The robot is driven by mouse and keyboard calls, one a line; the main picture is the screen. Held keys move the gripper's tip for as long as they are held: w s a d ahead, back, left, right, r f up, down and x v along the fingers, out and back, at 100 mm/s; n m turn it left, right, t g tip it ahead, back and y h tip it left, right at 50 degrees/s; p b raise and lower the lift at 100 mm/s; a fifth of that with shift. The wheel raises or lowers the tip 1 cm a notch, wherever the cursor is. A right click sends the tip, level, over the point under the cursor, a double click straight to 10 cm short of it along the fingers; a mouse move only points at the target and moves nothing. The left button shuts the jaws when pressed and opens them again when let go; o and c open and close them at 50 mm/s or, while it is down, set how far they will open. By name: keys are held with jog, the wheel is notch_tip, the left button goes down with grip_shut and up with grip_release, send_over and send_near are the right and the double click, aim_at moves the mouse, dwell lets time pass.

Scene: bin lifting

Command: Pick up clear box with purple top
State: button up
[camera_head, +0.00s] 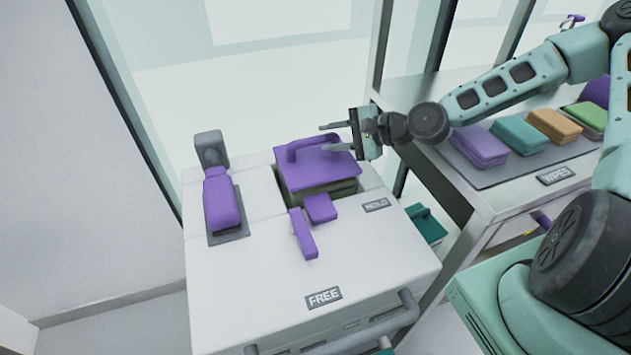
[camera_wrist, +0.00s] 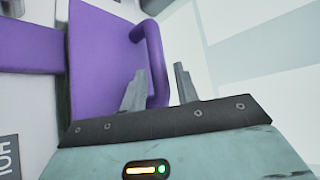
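The box with a purple top (camera_head: 333,172) sits in a recess of the white cabinet top, with a dark greenish body below the lid. A raised purple handle (camera_head: 303,145) stands on the lid. My gripper (camera_head: 327,137) is open and empty at the lid's right side, fingers pointing left over the lid near the handle. In the wrist view the purple lid (camera_wrist: 100,60) and the handle (camera_wrist: 154,62) show beyond the open fingers (camera_wrist: 158,82). The handle's lower end is close to the left finger; I cannot tell whether they touch.
Coloured packs (camera_head: 521,133) lie on the right-hand counter. The cabinet's front area by the FREE label is clear.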

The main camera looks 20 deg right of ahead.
aim_at(324, 139)
jog(key=shift+x, duration=1.85)
jog(key=shift+s, duration=0.1)
grip_shut()
jog(key=shift+f, duration=0.1)
